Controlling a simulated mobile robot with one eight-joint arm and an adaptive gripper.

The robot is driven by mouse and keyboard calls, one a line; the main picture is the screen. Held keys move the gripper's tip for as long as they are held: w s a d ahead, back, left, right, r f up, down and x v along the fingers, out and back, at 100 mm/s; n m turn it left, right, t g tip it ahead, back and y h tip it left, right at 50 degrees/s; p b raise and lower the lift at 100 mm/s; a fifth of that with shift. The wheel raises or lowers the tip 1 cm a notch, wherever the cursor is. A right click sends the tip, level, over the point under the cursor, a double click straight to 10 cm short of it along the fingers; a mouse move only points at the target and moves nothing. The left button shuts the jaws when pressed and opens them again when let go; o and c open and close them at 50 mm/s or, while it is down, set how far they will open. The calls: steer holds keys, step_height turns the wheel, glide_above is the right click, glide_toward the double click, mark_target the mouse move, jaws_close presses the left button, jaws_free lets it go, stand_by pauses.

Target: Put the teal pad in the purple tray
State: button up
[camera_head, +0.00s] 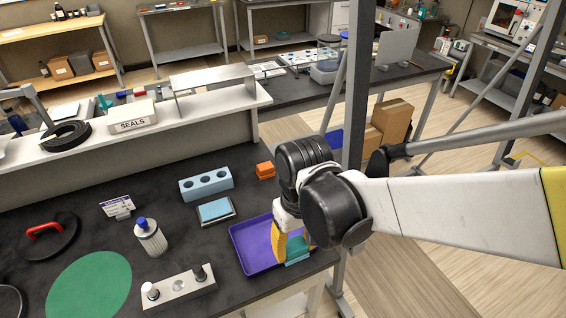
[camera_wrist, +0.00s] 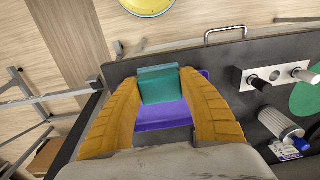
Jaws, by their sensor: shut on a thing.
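The purple tray (camera_head: 250,256) lies near the right edge of the dark bench, and part of it shows below my fingers in the wrist view (camera_wrist: 162,117). My gripper (camera_head: 286,246) has yellow fingers and points down over the tray's right part. It is shut on the teal pad (camera_wrist: 160,88), which sits between the fingertips in the wrist view. The pad also shows in the head view (camera_head: 297,248), partly hidden by a finger. It overlaps the tray's right side in the picture. I cannot tell whether it touches the tray floor.
A light blue three-hole block (camera_head: 206,183), a framed blue pad (camera_head: 215,210) and an orange block (camera_head: 265,170) stand behind the tray. A metal plate with knobs (camera_head: 180,287) and a canister (camera_head: 150,238) stand to its left. A green disc (camera_head: 90,285) lies farther left.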

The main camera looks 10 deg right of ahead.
steer(key=w+a+f+b, duration=0.1)
steer(key=w+f, duration=0.1)
steer(key=w, duration=0.1)
steer(key=w+a+f+b, duration=0.1)
steer(key=w+f, duration=0.1)
steer(key=w, duration=0.2)
steer(key=w+a+f+b, duration=0.1)
steer(key=w+f, duration=0.2)
steer(key=shift+w+a+b, duration=0.15)
steer(key=shift+w+b, duration=0.25)
steer(key=shift+f+b, duration=0.85)
steer(key=shift+f, duration=1.05)
steer(key=shift+f, duration=0.15)
steer(key=o, duration=1.3)
